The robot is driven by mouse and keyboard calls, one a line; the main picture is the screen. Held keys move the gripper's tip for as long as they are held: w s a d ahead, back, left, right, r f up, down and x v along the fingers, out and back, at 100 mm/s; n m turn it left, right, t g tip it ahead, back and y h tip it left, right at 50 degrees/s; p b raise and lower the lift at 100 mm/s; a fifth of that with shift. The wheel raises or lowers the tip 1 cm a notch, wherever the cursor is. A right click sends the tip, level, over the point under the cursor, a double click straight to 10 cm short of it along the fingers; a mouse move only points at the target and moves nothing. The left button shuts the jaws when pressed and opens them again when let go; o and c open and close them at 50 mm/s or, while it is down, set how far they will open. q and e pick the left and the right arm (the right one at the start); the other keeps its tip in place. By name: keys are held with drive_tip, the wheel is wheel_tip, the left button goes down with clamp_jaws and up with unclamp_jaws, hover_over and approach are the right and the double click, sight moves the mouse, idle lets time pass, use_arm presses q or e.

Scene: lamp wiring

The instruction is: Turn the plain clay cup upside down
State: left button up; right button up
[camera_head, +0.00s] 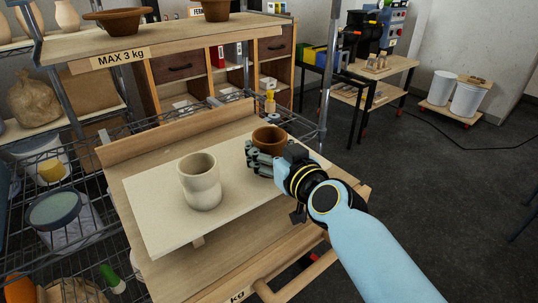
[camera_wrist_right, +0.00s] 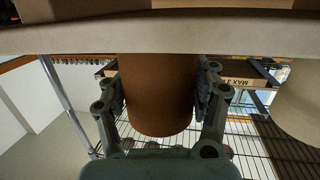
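The plain brown clay cup (camera_head: 270,137) stands upright, its dark open mouth up, on the pale board (camera_head: 150,203) on the workbench. My right gripper (camera_head: 263,160) reaches it from the near right, low on its side. In the right wrist view, which is upside down, the brown cup (camera_wrist_right: 157,85) lies between the two finger pads of the right gripper (camera_wrist_right: 160,95). Both pads appear to press against its sides. The cup's lower part is partly hidden by the fingers in the head view. My left gripper is not in view.
A taller cream mottled cup (camera_head: 200,182) stands on the board to the left of the brown cup. A shelf (camera_head: 160,41) with bowls and pots hangs over the bench's back. The board's front left is clear.

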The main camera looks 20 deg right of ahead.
drive_tip(key=shift+c, duration=0.8)
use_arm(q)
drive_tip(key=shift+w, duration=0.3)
use_arm(e)
drive_tip(key=shift+r, duration=0.1)
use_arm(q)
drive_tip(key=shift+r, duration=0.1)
use_arm(e)
drive_tip(key=shift+r, duration=0.1)
